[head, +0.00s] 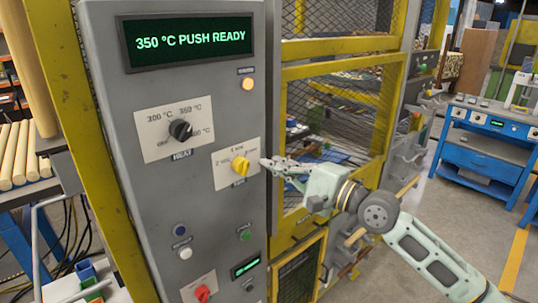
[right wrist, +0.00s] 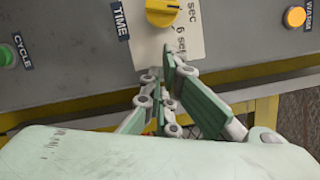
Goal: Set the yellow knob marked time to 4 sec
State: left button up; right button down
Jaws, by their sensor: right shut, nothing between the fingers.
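The yellow knob (head: 240,166) sits on a pale plate (head: 222,170) on the grey panel, with several "sec" labels around it. In the right wrist view the knob (right wrist: 165,12) is cut by the top edge, beside the TIME label (right wrist: 120,19). "6 sec" reads below and right of it. A dark mark on the knob points rightwards there, towards a partly cut "sec" label, but I cannot read its exact setting. My right gripper (head: 267,163) is shut and empty, just right of the knob and seemingly apart from it. My left gripper is not in view.
The panel also has a lit display (head: 190,40), a black HEAT knob (head: 180,130), a red knob (head: 202,293), and white (head: 185,253) and green (head: 245,235) buttons. A yellow mesh guard (head: 330,60) stands behind my right arm. A blue workbench (head: 485,150) stands at right.

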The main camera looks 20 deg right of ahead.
aim_at(243, 166)
jog(key=shift+s+a+r+p, duration=0.3)
jog(key=shift+a+r, duration=0.1)
jog(key=shift+a, duration=0.15)
jog(key=shift+s+a+r, duration=0.1)
jog(key=shift+s+a, duration=0.1)
jog(key=shift+a, duration=0.05)
jog(key=shift+s+a+p, duration=0.1)
jog(key=shift+a+p, duration=0.05)
jog(key=shift+p, duration=0.15)
jog(key=shift+a, duration=0.1)
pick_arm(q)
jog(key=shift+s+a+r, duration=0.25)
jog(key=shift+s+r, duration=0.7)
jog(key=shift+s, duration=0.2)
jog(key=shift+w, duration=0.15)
